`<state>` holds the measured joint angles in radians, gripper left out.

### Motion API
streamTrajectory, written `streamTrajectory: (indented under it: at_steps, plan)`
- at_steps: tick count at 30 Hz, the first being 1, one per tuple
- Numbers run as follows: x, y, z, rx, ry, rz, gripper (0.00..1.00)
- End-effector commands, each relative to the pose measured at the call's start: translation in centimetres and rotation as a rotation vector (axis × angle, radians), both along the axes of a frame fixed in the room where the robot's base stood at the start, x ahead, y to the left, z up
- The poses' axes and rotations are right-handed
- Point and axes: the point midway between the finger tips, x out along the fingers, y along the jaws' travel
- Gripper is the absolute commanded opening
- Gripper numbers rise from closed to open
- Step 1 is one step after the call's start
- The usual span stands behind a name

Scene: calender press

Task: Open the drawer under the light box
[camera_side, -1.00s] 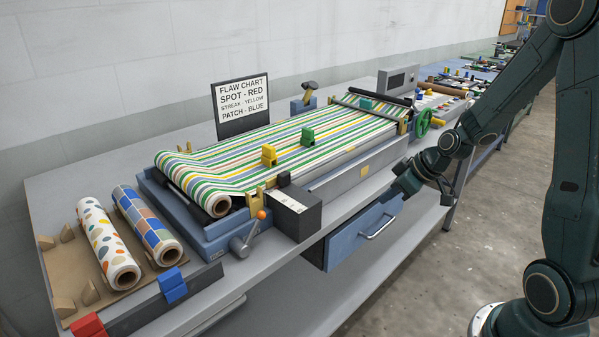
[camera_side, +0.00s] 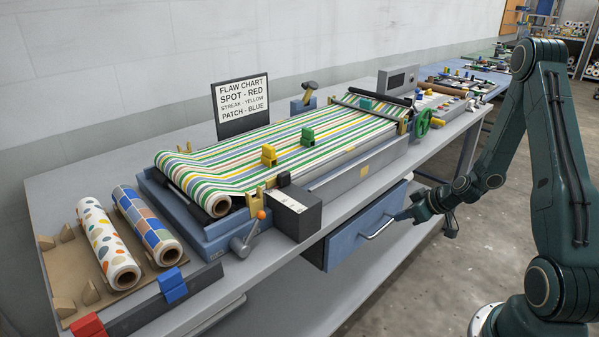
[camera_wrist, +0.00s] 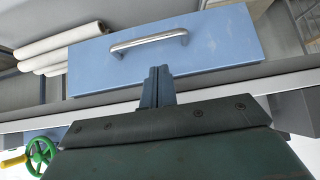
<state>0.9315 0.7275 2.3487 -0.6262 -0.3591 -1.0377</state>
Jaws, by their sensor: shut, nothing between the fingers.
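The blue drawer (camera_side: 350,238) hangs under the bench top, below the light box (camera_side: 345,172) with striped sheet on it. Its metal bar handle (camera_side: 378,229) shows on the front. In the wrist view, the drawer front (camera_wrist: 225,45) faces me and the handle (camera_wrist: 148,43) crosses it. My gripper (camera_side: 400,216) is near the right end of the handle in the side view. In the wrist view, my gripper's fingers (camera_wrist: 158,72) are shut together and empty, with their tips just below the handle in the picture. I cannot tell whether they touch it.
The bench edge (camera_side: 340,217) runs above the drawer. A lower shelf (camera_side: 290,300) lies beneath it. White rolls (camera_wrist: 60,45) show beside the drawer in the wrist view. A green handwheel (camera_side: 423,123) stands at the machine's far end. The floor in front is clear.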

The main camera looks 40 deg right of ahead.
Motion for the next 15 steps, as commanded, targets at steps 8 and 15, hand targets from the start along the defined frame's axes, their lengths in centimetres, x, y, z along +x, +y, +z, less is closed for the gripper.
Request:
streamTrajectory:
  at_steps: [8, 15]
  plan:
    - [0.9, 0.0, -1.1, 0.000, 0.001, 0.001, 0.00]
    - [2.8, 0.1, -3.0, 0.001, 0.001, 0.004, 0.00]
